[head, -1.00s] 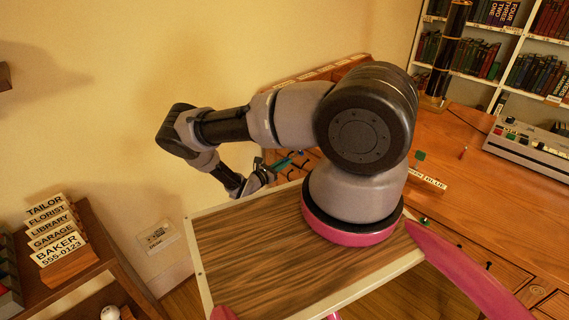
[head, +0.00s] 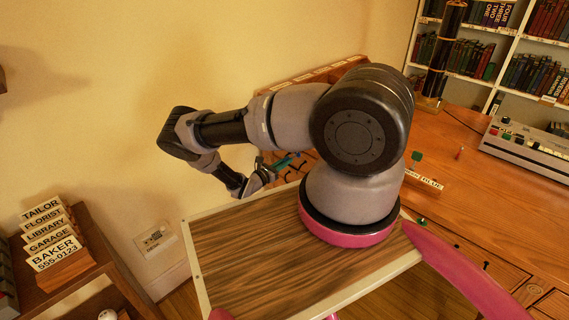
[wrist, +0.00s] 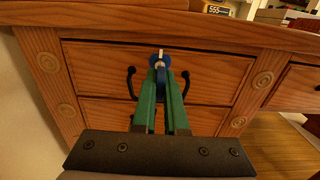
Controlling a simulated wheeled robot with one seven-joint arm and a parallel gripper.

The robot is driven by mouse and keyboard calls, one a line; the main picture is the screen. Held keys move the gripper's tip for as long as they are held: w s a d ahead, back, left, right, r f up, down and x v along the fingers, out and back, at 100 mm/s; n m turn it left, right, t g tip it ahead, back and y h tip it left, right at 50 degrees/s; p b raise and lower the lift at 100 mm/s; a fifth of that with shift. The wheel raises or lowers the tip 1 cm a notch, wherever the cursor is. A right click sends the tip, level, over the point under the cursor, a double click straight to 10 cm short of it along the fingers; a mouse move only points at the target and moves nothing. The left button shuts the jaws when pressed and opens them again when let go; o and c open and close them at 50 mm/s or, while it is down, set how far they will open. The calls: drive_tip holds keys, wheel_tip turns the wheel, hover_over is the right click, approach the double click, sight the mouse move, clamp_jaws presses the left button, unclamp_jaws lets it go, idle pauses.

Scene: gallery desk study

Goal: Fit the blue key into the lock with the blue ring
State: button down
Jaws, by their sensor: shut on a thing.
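My gripper (wrist: 161,76) has green fingers and is shut on the blue key (wrist: 161,68), seen in the wrist view. The key's pale shaft points away from me, toward the top drawer's front. A lock with a blue ring (wrist: 153,60) is on that drawer front, directly behind the key. The key overlaps the lock in this view, so I cannot tell whether its tip is inside or just in front. In the head view my gripper (head: 288,161) is at the desk's left end, partly behind my arm, and the lock is hidden.
The wooden drawer front (wrist: 220,70) has black handles (wrist: 131,80) on both sides of the key. In the head view, the desk top (head: 480,190) carries a grey console (head: 525,150) and a BLUE label (head: 432,183). A stand of name signs (head: 60,255) is at left.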

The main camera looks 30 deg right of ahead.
drive_tip(key=shift+w+d, duration=0.2)
drive_tip(key=shift+d, duration=0.3)
drive_tip(key=shift+c, duration=2)
unclamp_jaws()
drive_tip(key=shift+s+a, duration=0.1)
drive_tip(key=shift+a, duration=0.1)
